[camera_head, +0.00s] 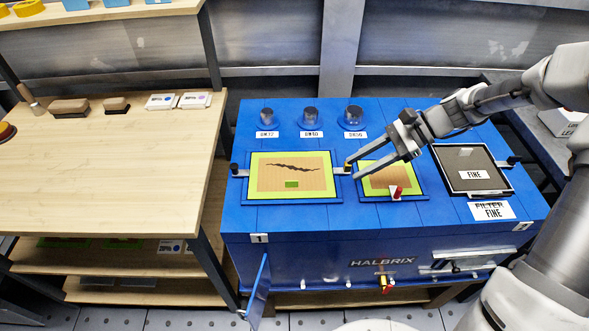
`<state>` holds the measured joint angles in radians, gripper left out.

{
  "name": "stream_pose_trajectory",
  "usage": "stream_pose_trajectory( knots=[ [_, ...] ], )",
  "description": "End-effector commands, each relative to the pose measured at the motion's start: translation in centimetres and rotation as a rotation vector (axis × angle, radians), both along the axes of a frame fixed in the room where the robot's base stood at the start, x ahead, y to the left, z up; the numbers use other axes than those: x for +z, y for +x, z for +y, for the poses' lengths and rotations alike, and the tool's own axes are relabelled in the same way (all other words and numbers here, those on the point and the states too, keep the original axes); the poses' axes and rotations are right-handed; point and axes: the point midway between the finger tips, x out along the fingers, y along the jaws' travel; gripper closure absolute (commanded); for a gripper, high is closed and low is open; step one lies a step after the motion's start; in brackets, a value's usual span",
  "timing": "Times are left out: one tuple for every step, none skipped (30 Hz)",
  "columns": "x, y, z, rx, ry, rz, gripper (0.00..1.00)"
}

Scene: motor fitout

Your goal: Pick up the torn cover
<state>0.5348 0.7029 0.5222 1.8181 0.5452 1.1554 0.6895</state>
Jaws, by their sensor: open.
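The torn cover (275,172) lies flat on the left of the blue machine's top. It is a tan panel with a lime-green border, a jagged black tear across it and a small green patch below the tear. My gripper (351,170) is open, with its two fingers pointing left at the cover's right edge. The fingertips are close to a small metal tab (341,170) at that edge. I cannot tell whether they touch it or stand around it.
A second green-bordered panel (384,182) with a red-and-white piece (396,192) lies beneath my gripper. A dark filter marked FINE (473,168) is further right. Dark round knobs (311,116) stand behind the cover. A mostly clear wooden bench (100,175) is at left.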

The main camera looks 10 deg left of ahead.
Motion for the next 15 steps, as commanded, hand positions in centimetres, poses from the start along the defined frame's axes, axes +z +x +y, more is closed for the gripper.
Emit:
stream_pose_trajectory(
  knots=[
    [-1.1, 0.7, 0.1, -0.038, 0.049, 0.045, 0.59],
    [-1.5, 1.0, 0.2, -0.057, 0.073, 0.068, 0.59],
    [-1.8, 1.5, 0.3, -0.082, 0.104, 0.096, 0.59],
    [-2.1, 1.8, 0.4, -0.098, 0.125, 0.114, 0.59],
    [-2.3, 2.0, 0.4, -0.113, 0.143, 0.132, 0.59],
    [-2.5, 2.4, 0.5, -0.131, 0.165, 0.151, 0.59],
    [-2.7, 2.6, 0.5, -0.141, 0.179, 0.163, 0.59],
    [-2.8, 2.7, 0.5, -0.150, 0.191, 0.173, 0.59],
    [-2.9, 2.9, 0.5, -0.159, 0.203, 0.186, 0.59],
    [-3.0, 3.0, 0.5, -0.164, 0.210, 0.192, 0.59],
    [-3.0, 3.1, 0.6, -0.169, 0.215, 0.196, 0.59],
    [-3.1, 3.1, 0.8, -0.172, 0.220, 0.200, 0.59],
    [-3.3, 3.1, 1.0, -0.172, 0.223, 0.202, 0.59],
    [-3.4, 3.0, 1.3, -0.172, 0.224, 0.204, 0.59],
    [-3.6, 2.8, 1.9, -0.172, 0.225, 0.205, 0.59]
  ],
)
